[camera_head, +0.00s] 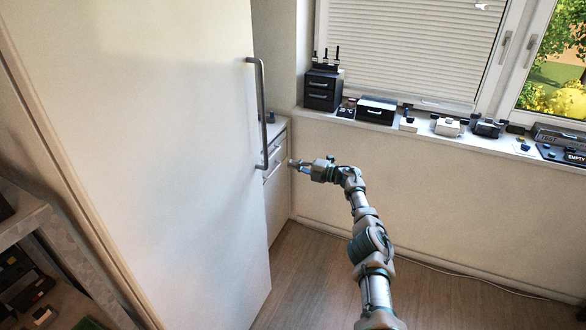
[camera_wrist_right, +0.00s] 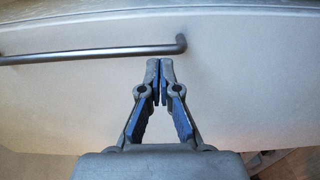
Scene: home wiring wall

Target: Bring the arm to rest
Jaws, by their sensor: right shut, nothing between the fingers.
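My right arm (camera_head: 368,245) reaches up from the bottom of the head view. My right gripper (camera_head: 293,163) is just right of the lower end of a long grey bar handle (camera_head: 262,110) on a large white door (camera_head: 140,150). In the right wrist view the gripper (camera_wrist_right: 160,62) has its fingertips together with nothing between them. The handle (camera_wrist_right: 90,54) lies to the left of and beyond the fingertips, in front of the pale door face (camera_wrist_right: 240,80). The fingers appear apart from the handle. My left gripper is not in view.
A white drawer cabinet (camera_head: 278,195) stands behind the door edge. A windowsill (camera_head: 400,127) at the right holds several small devices and a black drawer box (camera_head: 322,88). A shelf (camera_head: 30,225) with dark items is at the lower left. The wooden floor (camera_head: 430,285) is mostly clear, with a cable along the wall.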

